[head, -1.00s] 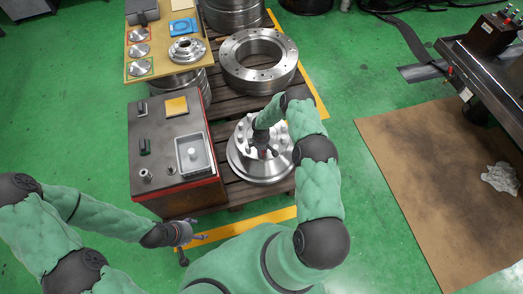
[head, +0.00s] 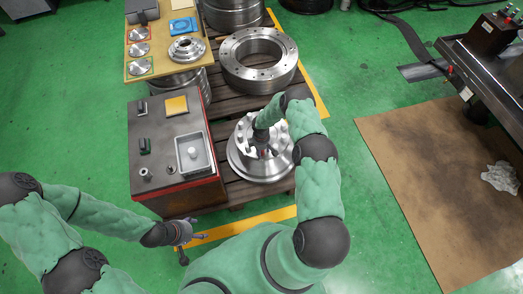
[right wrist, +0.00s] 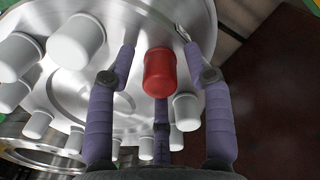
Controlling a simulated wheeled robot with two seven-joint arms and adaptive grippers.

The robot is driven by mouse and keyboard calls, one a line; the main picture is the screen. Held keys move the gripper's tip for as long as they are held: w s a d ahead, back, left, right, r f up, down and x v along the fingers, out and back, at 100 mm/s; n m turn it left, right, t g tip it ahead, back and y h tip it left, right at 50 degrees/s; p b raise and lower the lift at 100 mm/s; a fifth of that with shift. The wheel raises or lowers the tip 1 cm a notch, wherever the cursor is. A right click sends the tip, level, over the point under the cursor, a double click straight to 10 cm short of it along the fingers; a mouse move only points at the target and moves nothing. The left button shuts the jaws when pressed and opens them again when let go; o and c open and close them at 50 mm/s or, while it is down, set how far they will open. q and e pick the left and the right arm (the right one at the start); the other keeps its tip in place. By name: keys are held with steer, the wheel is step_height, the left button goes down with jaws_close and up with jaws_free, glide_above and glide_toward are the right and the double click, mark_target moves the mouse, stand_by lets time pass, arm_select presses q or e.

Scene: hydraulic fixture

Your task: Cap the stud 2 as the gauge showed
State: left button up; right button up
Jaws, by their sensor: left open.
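The flange hub (head: 240,172) stands on the pallet with a ring of pale capped studs, such as this white cap (right wrist: 76,42). A red cap (right wrist: 161,73) shows among them in the right wrist view, in line with the ring. My right gripper (right wrist: 158,45) has its fingers around the red cap, with gaps visible on its left and right sides. I cannot tell whether the red cap is fully seated. In the head view my right arm hides part of the ring. My left gripper (head: 199,237) is open and empty, low near the yellow floor line.
A dark bench box (head: 160,110) left of the hub carries a metal tray (head: 210,168), a yellow pad (head: 176,105) and small fittings. The gauge is not clearly identifiable. A large steel ring (head: 285,82) lies behind the hub. A wooden board (head: 150,72) with several discs stands farther back.

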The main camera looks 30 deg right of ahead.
steer(key=shift+r, duration=0.1)
step_height(320, 180, up, 12)
stand_by(0.8)
